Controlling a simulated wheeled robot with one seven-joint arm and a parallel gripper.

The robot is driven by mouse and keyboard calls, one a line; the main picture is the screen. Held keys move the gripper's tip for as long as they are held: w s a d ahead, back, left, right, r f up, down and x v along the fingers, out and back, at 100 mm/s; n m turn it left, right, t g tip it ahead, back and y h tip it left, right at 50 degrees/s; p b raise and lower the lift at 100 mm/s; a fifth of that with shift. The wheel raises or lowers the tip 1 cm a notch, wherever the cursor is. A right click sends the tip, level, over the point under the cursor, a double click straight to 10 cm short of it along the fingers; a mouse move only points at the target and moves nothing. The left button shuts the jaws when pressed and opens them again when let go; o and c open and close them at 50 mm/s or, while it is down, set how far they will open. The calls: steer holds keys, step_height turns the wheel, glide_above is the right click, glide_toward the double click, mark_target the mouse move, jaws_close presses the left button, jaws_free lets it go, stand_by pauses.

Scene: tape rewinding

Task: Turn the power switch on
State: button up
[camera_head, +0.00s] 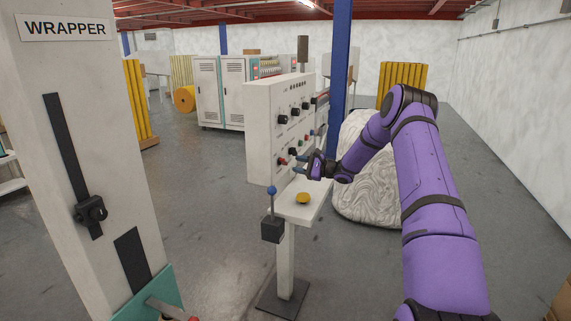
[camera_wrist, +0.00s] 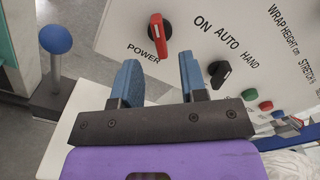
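The power switch is a red rotary knob (camera_wrist: 158,35) on a white control panel (camera_wrist: 190,12), with the label POWER below it and ON to its right in the wrist view. The red knob also shows low on the panel in the head view (camera_head: 282,161). My gripper (camera_wrist: 160,80) is open, with its two blue-padded fingers apart and nothing between them. The knob lies just beyond the fingertips, roughly between them in the picture, and no contact shows. In the head view my gripper (camera_head: 299,164) is in front of the panel's lower part.
A black AUTO/HAND knob (camera_wrist: 220,74) sits close to the right finger. A blue ball lever (camera_head: 271,191) stands left of the panel. A yellow button (camera_head: 303,198) is on the white ledge (camera_head: 296,213) below. A plastic-wrapped bundle (camera_head: 365,190) is behind my arm.

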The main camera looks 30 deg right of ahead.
mark_target(286, 162)
steer(key=shift+x, duration=2.85)
jaws_close()
